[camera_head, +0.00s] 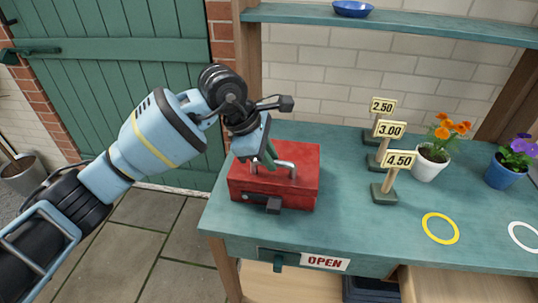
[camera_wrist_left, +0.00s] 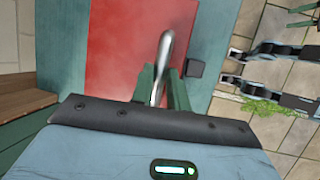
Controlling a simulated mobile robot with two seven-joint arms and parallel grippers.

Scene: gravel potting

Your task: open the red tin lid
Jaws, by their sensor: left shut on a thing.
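The red tin (camera_head: 272,190) stands on the left end of the green table, with its red lid (camera_head: 303,158) lying flat and closed on top. A silver handle (camera_head: 288,167) arches over the lid, and a dark latch (camera_head: 272,206) shows on the tin's front. My left gripper (camera_head: 270,160) reaches down from above and is shut on the handle. In the left wrist view the two green fingers (camera_wrist_left: 162,75) sit on either side of the handle (camera_wrist_left: 164,50), over the red lid (camera_wrist_left: 115,45).
Price signs (camera_head: 390,160) stand right of the tin, then an orange-flower pot (camera_head: 430,166) and a blue pot (camera_head: 503,174). A yellow ring (camera_head: 440,228) and a white ring (camera_head: 524,236) mark the table. The tabletop between tin and signs is clear. A shelf (camera_head: 400,22) runs above.

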